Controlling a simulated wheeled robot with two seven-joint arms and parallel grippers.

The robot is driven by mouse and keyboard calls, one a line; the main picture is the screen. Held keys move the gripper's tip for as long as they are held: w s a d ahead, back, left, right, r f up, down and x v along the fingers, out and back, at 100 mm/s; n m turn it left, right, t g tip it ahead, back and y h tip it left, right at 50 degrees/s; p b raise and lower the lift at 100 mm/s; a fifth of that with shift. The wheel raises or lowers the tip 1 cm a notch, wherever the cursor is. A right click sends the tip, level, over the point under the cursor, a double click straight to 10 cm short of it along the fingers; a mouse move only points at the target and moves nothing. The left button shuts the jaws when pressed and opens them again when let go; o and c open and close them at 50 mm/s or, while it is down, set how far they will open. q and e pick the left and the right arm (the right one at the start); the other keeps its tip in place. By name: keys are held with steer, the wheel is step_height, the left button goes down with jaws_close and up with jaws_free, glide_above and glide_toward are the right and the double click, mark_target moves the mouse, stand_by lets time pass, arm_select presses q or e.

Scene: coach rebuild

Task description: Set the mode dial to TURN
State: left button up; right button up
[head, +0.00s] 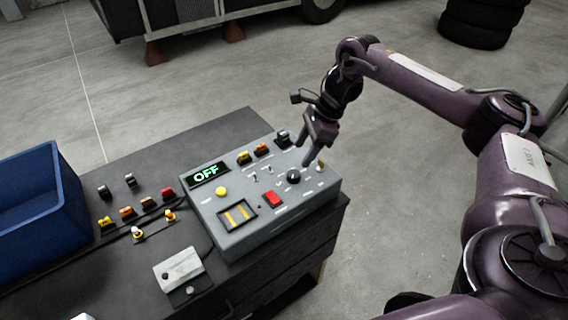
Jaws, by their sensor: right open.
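The grey control box (237,228) stands on the dark workbench, and its small display (207,174) reads OFF. A round black knob (293,176), which looks like the mode dial, sits on the right part of its sloped top. The markings around it are too small to read. My right gripper (312,160) points down just above and to the right of this knob, with its jaws open. I cannot tell whether a fingertip touches the knob. My left gripper is not in view.
A blue bin (62,225) stands on the bench (150,165) at left, near several small coloured parts. A white box (180,270) lies in front.

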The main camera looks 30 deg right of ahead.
mark_target(294, 173)
steer(key=shift+s+f+n+g, duration=0.3)
steer(key=shift+f, duration=0.1)
steer(key=p+x, duration=0.2)
steer(key=x, duration=0.4)
steer(key=shift+w+a+f, duration=0.1)
steer(key=shift+f, duration=0.3)
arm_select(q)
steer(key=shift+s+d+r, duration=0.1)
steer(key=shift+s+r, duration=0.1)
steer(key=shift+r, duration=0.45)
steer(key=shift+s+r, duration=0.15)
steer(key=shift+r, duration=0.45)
arm_select(e)
steer(key=c, duration=1)
